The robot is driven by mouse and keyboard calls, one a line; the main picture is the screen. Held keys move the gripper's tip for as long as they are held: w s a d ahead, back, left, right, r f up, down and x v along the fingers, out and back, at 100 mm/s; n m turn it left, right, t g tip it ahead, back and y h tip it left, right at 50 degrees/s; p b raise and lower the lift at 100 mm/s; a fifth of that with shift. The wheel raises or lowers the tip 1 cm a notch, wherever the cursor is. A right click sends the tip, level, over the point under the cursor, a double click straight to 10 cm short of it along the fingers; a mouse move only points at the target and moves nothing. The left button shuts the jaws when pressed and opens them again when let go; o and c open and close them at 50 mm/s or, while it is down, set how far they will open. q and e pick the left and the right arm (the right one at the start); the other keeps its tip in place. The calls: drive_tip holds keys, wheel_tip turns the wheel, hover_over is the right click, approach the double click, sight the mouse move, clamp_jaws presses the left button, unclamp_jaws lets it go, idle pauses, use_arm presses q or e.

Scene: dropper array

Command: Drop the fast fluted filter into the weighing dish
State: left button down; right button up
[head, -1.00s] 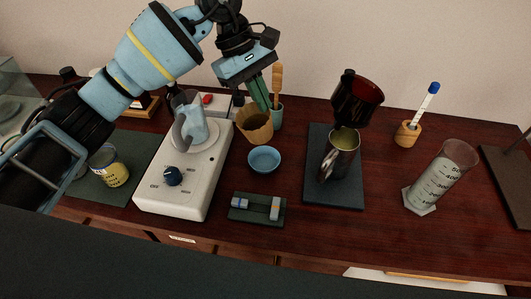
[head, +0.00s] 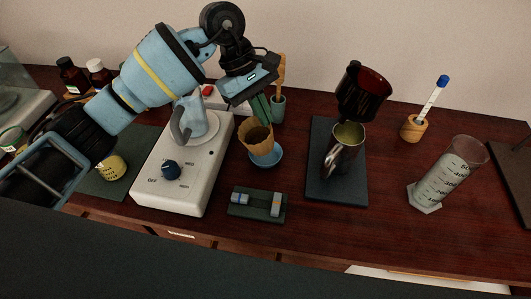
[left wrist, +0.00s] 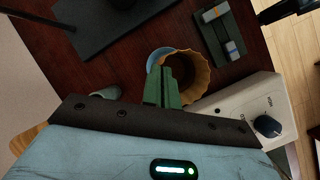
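The fluted filter (head: 257,138) is a tan, pleated paper cup with a dark inside. It also shows in the left wrist view (left wrist: 201,72). My left gripper (head: 262,112) has green fingers closed on the filter's rim, and they show in the left wrist view (left wrist: 163,90) too. The weighing dish (head: 271,160) is a small blue bowl on the table. The filter hangs upright over it and hides its back left part; I cannot tell whether they touch. The dish's blue edge shows beside the filter in the left wrist view (left wrist: 153,60). My right gripper is not seen.
A white hotplate stirrer (head: 187,170) with a grey jug (head: 187,118) stands left of the dish. A teal cup with a wooden-handled tool (head: 278,105) is behind. A metal pitcher (head: 343,150) stands on a dark mat at right. A small rack (head: 257,204) lies in front.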

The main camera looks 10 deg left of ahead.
use_arm(q)
drive_tip(key=c, duration=2.1)
unclamp_jaws()
drive_tip(key=shift+c, duration=0.2)
drive_tip(key=o, duration=0.5)
drive_tip(key=shift+o, duration=0.2)
drive_tip(key=shift+r, duration=0.15)
